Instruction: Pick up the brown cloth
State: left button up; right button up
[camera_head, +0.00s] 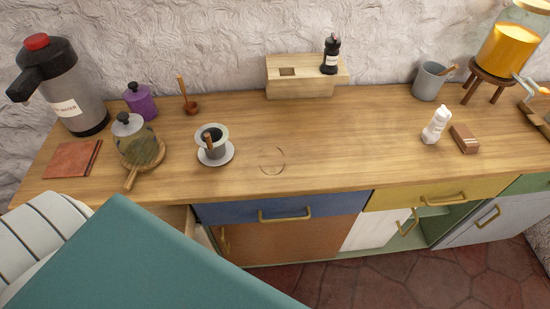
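The brown cloth (72,158) lies flat on the wooden counter near its left end. It is a reddish-brown square piece, in front of the large grey flask and left of a glass jar. Its whole top shows and nothing lies on it. Neither my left gripper nor my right gripper is in view.
Close to the cloth stand a grey flask (67,88) with a red button, a glass jar (135,138) by a wooden paddle, and a purple jar (140,101). A cup on a saucer (216,158) stands farther right. The counter's middle (330,150) is mostly clear.

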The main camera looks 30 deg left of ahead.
aim_at(465, 139)
jog(key=i+l+u, duration=0.2)
jog(key=l+u, duration=0.15)
jog(key=l, duration=0.15)
jog(key=i+l+u, duration=0.1)
jog(key=l+u, duration=0.2)
jog(key=l, duration=0.25)
jog(key=l+u, duration=0.35)
jog(key=l, duration=0.25)
